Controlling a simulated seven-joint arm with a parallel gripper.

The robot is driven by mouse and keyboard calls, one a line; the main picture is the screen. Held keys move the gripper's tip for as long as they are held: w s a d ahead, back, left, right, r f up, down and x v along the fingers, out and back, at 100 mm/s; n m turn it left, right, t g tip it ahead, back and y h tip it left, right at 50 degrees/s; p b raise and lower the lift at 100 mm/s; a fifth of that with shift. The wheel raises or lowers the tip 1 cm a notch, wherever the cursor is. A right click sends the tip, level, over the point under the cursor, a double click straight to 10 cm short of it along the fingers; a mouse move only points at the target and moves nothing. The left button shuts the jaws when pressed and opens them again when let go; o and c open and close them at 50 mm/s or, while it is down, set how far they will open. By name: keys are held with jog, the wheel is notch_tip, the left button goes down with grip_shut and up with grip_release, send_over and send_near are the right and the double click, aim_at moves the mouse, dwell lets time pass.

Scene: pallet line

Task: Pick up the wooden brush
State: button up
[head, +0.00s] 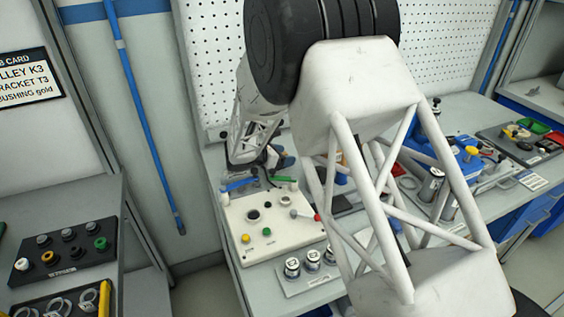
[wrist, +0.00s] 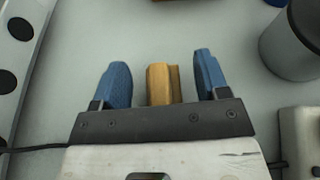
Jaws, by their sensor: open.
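My gripper (wrist: 160,64) shows in the wrist view with its two blue fingers apart. A tan wooden piece (wrist: 162,84), which looks like the wooden brush, lies between the fingers, with a gap visible on each side. Its near end is hidden behind the dark gripper body, and no bristles show. In the head view my gripper (head: 284,160) is mostly hidden behind my own arm, low over the bench. I cannot make out the brush in that view.
In the wrist view a grey cylinder (wrist: 291,45) stands at the upper right and a holed strip (wrist: 16,50) runs along the left. In the head view a control panel (head: 271,229) with knobs sits in front of my gripper. The perforated back wall (head: 212,60) rises behind.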

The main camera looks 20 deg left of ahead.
aim_at(284, 153)
jog(key=c, duration=1)
jog(key=shift+r, duration=0.1)
jog(key=shift+c, duration=0.2)
jog(key=shift+r, duration=4.9)
